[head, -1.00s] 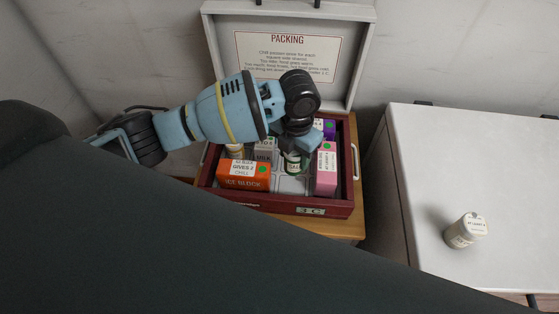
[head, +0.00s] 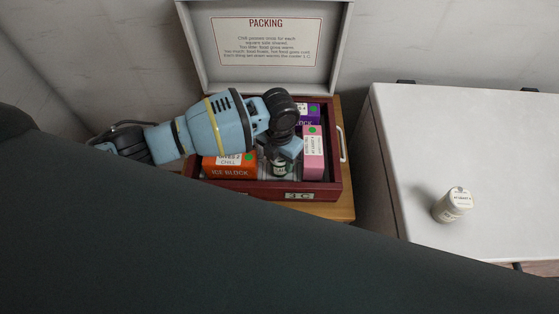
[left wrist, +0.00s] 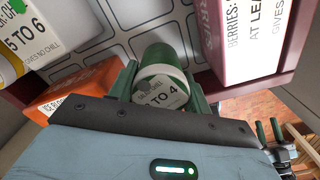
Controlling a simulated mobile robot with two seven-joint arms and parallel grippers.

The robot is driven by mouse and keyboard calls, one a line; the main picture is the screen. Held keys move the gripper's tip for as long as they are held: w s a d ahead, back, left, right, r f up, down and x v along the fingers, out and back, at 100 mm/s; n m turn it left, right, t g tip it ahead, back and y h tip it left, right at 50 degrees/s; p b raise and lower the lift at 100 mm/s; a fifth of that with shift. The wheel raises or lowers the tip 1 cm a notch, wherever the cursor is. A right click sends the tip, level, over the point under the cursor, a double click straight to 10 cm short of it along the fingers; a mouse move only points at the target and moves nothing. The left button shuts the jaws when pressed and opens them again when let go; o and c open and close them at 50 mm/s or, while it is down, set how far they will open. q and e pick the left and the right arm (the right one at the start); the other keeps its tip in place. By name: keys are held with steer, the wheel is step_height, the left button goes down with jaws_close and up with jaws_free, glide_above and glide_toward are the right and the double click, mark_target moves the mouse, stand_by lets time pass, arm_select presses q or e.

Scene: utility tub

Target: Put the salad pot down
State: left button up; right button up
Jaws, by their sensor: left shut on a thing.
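The salad pot (head: 280,168) is a small, pale and green pot inside the dark red packing box (head: 322,192). My left gripper (head: 284,152) reaches down into the box and is shut on it. In the left wrist view the salad pot (left wrist: 162,72) sits between the green fingers of my left gripper (left wrist: 163,88), its label partly reading "TO 4". The pale, gridded box floor shows behind it. I cannot tell whether the pot touches that floor. My right gripper (left wrist: 268,130) shows small at the lower right of the left wrist view, its fingers apart with nothing between.
An orange ice block (head: 230,170) lies left of the pot, a pink berries carton (head: 313,155) right, and a purple block (head: 308,112) behind. The lid (head: 265,75) with a packing notice stands open. A white pot (head: 452,205) stands on the white worktop (head: 450,130), otherwise clear.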

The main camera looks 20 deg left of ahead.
arm_select(q)
steer(key=shift+f, duration=0.8)
steer(key=shift+f, duration=0.1)
steer(key=shift+f, duration=0.15)
steer(key=o, duration=1)
steer(key=shift+o, duration=0.2)
step_height(320, 180, up, 12)
steer(key=shift+r+p, duration=0.2)
steer(key=shift+p, duration=0.15)
